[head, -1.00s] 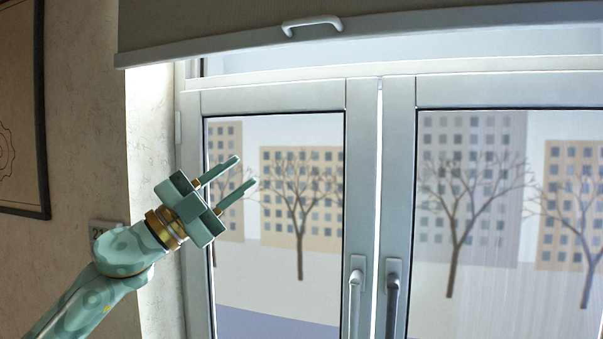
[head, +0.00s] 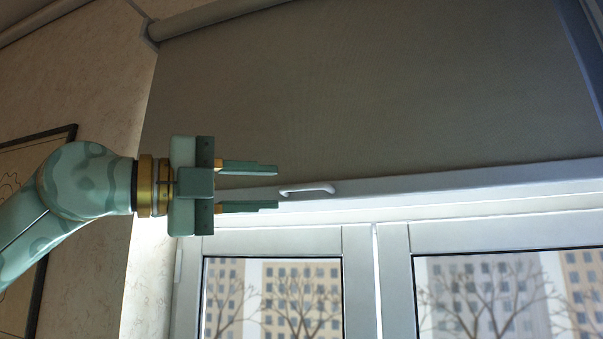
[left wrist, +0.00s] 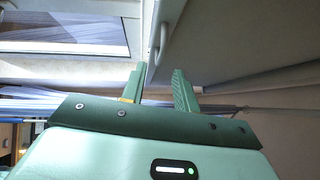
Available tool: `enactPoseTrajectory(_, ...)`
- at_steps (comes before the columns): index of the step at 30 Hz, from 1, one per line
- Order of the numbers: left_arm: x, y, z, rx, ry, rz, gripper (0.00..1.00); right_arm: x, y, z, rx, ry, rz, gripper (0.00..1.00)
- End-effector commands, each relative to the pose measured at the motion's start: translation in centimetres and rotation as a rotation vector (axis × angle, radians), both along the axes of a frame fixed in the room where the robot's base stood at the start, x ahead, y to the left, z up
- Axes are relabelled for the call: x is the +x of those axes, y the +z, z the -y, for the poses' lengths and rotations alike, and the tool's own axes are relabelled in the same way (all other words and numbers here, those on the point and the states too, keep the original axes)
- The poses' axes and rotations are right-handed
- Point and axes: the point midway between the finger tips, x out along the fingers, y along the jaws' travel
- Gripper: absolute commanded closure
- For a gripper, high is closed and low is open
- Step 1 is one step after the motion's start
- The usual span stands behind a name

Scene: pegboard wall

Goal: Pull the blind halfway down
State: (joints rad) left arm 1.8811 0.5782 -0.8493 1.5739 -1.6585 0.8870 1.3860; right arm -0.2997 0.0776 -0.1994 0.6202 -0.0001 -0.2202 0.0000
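The grey-brown blind (head: 360,95) hangs over the upper part of the window, with a pale bottom bar (head: 450,190). A small white handle (head: 307,189) sits on that bar, left of its middle. My left gripper (head: 278,187) is open, its two fingers pointing right toward the handle's left end, one above and one below its height. In the left wrist view the handle (left wrist: 157,42) shows beyond the open fingers, and the gap between the fingers looks empty. Whether the fingers overlap the handle in depth I cannot tell. My right gripper is not in view.
Below the blind is the double window, with a white frame (head: 378,285) and buildings and bare trees behind the glass. A roller case (head: 200,18) runs along the top. A plastered wall (head: 95,95) with a framed picture (head: 25,165) is at the left.

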Motion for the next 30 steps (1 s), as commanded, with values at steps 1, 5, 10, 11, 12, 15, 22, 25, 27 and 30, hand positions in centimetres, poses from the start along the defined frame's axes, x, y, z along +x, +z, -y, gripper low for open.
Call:
enactPoseTrajectory(1,0.4,0.5,1.2,0.001,-0.003,0.0,0.7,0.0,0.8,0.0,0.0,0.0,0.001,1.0)
enactPoseTrajectory(5,1.6,0.7,3.5,0.001,-0.002,0.0,0.7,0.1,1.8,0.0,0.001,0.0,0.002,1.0)
enactPoseTrajectory(10,2.6,0.8,5.3,-0.001,-0.001,0.0,0.7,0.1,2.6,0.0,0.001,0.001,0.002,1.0)
enactPoseTrajectory(11,2.7,0.8,5.5,0.0,-0.001,0.001,0.7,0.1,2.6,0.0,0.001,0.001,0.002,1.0)
enactPoseTrajectory(12,2.8,0.8,5.7,0.0,-0.001,0.001,0.7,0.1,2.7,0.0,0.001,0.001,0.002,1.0)
enactPoseTrajectory(15,2.9,0.7,5.8,0.0,0.0,0.001,0.7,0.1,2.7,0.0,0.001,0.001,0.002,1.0)
enactPoseTrajectory(22,2.9,0.7,5.8,0.0,0.0,0.001,0.78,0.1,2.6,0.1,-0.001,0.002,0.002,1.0)
enactPoseTrajectory(25,2.9,0.7,5.8,0.0,0.0,0.001,1.0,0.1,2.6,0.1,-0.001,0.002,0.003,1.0)
enactPoseTrajectory(27,2.9,0.7,5.8,0.0,0.0,0.001,1.0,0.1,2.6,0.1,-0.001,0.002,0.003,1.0)
enactPoseTrajectory(30,2.9,0.6,5.8,0.0,0.0,0.001,1.0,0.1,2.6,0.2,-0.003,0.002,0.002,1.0)
